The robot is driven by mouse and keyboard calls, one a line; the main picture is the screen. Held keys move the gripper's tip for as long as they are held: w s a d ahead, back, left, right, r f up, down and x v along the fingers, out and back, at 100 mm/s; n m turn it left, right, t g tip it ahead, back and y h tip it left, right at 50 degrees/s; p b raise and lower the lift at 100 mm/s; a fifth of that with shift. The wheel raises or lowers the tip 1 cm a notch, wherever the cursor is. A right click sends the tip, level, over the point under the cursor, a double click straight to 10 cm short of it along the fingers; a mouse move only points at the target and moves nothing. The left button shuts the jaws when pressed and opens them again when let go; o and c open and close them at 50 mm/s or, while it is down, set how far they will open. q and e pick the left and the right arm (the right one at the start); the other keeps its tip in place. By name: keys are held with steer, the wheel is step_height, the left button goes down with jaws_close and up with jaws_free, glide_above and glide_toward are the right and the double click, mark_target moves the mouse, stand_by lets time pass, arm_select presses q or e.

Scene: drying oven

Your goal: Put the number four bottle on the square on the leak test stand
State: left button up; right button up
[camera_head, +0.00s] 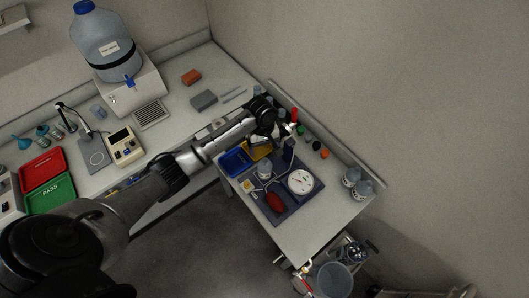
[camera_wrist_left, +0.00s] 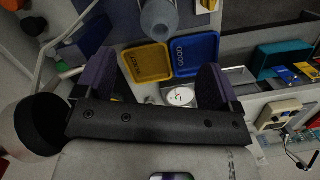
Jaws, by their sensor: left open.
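My left gripper (camera_head: 284,130) is over the back of the side table, behind the leak test stand. In the left wrist view its dark fingers (camera_wrist_left: 155,84) are wide apart, with nothing gripped. The stand is a dark blue board (camera_head: 283,213) with a round white gauge (camera_head: 301,182) and a red bulb (camera_head: 275,202). A small bottle (camera_head: 264,170) stands on its left part. A greyish bottle shows at the top of the left wrist view (camera_wrist_left: 158,20). Two more bottles (camera_head: 351,176) (camera_head: 363,190) stand near the right table edge. I cannot read any bottle number. The square is not clearly visible.
A blue tray (camera_head: 236,163) and a yellow tray (camera_head: 257,150) lie behind the stand; the blue one reads GOOD (camera_wrist_left: 196,52). Small coloured items, including an orange one (camera_head: 324,154), line the back edge. The table's front right (camera_head: 322,221) is clear.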

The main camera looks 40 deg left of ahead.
arm_select(q)
steer(key=shift+r, duration=0.45)
steer(key=s+d+f+m+t, duration=0.1)
steer(key=s+d+f+m, duration=0.3)
steer(key=s, duration=0.4)
steer(key=s+d+f+m+t, duration=0.1)
steer(key=s+d+f+m, duration=0.1)
steer(key=s+d+m, duration=0.35)
steer(key=s+r+m+t, duration=0.1)
steer(key=s+r+m, duration=0.1)
steer(key=s, duration=0.6)
steer(key=s+d+r+m+t+y, duration=0.1)
steer(key=s+r, duration=0.3)
steer(key=s, duration=0.4)
steer(key=shift+d+m+t, duration=0.2)
steer(key=shift+m+t, duration=0.1)
steer(key=shift+m, duration=0.15)
steer(key=shift+r, duration=0.1)
